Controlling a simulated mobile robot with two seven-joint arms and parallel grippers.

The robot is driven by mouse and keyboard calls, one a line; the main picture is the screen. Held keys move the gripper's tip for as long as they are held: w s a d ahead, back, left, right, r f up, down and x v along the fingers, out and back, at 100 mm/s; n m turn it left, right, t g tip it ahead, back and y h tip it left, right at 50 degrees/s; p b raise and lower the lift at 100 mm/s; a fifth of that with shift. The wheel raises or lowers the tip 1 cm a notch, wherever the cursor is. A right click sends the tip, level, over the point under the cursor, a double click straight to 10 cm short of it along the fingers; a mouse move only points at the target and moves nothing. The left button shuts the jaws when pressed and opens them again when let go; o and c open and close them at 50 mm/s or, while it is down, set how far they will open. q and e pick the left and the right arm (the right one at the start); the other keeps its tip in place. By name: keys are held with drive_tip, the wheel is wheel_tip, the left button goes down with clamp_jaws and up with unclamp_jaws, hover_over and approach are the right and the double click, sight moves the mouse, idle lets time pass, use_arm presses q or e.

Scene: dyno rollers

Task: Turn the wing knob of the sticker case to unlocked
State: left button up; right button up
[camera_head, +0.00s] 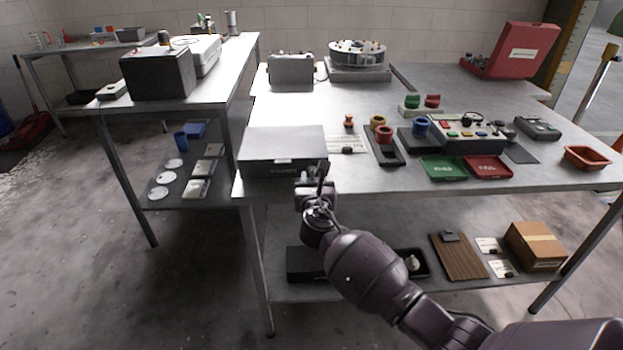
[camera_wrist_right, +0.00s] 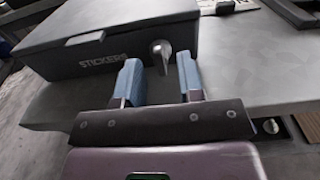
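The sticker case (camera_head: 284,143) is a flat grey box at the front left of the main table. In the right wrist view its dark front face (camera_wrist_right: 110,58) reads "STICKERS", with a light latch plate at its top edge. The wing knob (camera_wrist_right: 162,52) is a small metal piece on that face, right of the lettering. My right gripper (camera_wrist_right: 160,80) is open, its two blue fingertips apart below and either side of the knob; I cannot tell whether they touch it. In the head view, my right gripper (camera_head: 318,180) is at the case's front right corner. My left gripper is not in view.
Right of the case are a white card with an orange-topped piece (camera_head: 348,121), a dark tray with rings (camera_head: 384,150), a control box (camera_head: 468,131), and green (camera_head: 443,168) and red (camera_head: 488,167) trays. The table's front edge runs just under the case. A shelf lies below.

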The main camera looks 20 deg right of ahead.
drive_tip(key=shift+w+d, duration=0.2)
drive_tip(key=shift+w, duration=0.3)
clamp_jaws()
